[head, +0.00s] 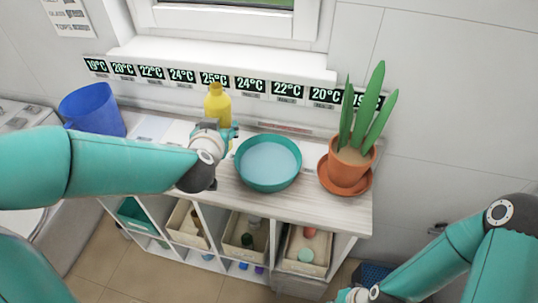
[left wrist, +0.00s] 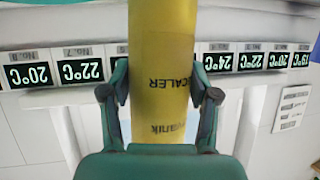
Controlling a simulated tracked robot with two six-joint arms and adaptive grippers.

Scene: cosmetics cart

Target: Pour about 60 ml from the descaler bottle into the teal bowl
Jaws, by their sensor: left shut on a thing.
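The yellow descaler bottle (head: 217,104) stands upright at the back of the cart top, left of the teal bowl. My left gripper (head: 224,134) is shut around the bottle's body. In the left wrist view the bottle (left wrist: 163,60) is between the two fingers, its label reading "SCALER" upside down. Whether its base touches the cart is hidden behind my gripper. The teal bowl (head: 268,185) sits on the cart just right of my left gripper; its inside looks pale blue. My right gripper (head: 347,296) is low at the bottom edge, partly cut off, its fingers unclear.
A potted plant (head: 348,172) on a terracotta saucer stands right of the bowl. A blue bucket (head: 93,108) is at the left. Temperature displays (head: 214,79) line the wall behind. Bins with small items fill the shelves below the cart top (head: 318,199).

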